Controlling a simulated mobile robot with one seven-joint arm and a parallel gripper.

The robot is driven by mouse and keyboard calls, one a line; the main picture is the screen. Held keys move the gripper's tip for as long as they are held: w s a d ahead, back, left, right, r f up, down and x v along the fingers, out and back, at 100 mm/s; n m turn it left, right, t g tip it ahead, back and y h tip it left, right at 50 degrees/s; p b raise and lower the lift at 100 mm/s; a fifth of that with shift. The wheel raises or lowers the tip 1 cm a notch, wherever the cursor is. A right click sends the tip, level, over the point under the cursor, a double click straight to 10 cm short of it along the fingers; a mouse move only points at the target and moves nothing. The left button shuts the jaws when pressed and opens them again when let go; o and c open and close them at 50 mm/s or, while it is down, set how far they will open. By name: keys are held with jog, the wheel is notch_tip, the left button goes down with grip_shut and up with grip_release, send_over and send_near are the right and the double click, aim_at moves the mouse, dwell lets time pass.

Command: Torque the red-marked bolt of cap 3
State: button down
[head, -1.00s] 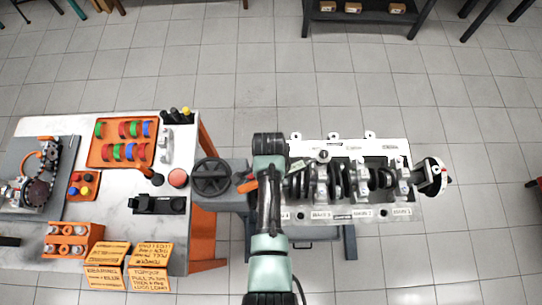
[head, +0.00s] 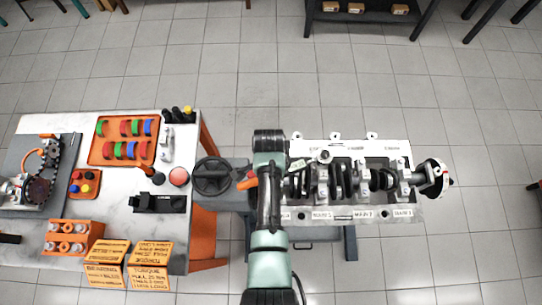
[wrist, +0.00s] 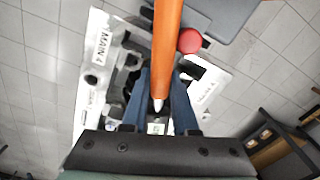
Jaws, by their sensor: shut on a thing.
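The engine block (head: 345,150) carries a row of bearing caps above labels. Cap 3 (head: 322,182) stands above its MAIN 3 label, just right of my arm in the head view. In the wrist view my gripper (wrist: 161,88) has its two blue fingers shut on an orange-handled tool (wrist: 167,45), which has a pale tip. The orange end of a tool (head: 247,182) also shows left of my arm in the head view. The MAIN 4 label (wrist: 97,64) is beside the gripper in the wrist view. I cannot make out a red mark on any bolt; my arm hides part of the block.
A dark handwheel (head: 212,177) stands left of the block. Further left is a workbench (head: 110,190) with an orange tray (head: 98,158), a black holder (head: 158,204) and yellow signs (head: 150,265).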

jog(key=shift+w+a+r+m+b, duration=0.1)
jog(key=shift+w+a+m+b, duration=0.15)
jog(key=shift+w+m, duration=0.35)
jog(key=shift+w+a+f+m+b, duration=0.1)
jog(key=shift+w+m+b, duration=0.25)
jog(key=shift+w, duration=0.45)
jog(key=shift+w+a+r+m+b, duration=0.1)
jog(key=shift+w+a+m+b, duration=0.15)
jog(key=shift+w+m, duration=0.35)
dwell(6.0)
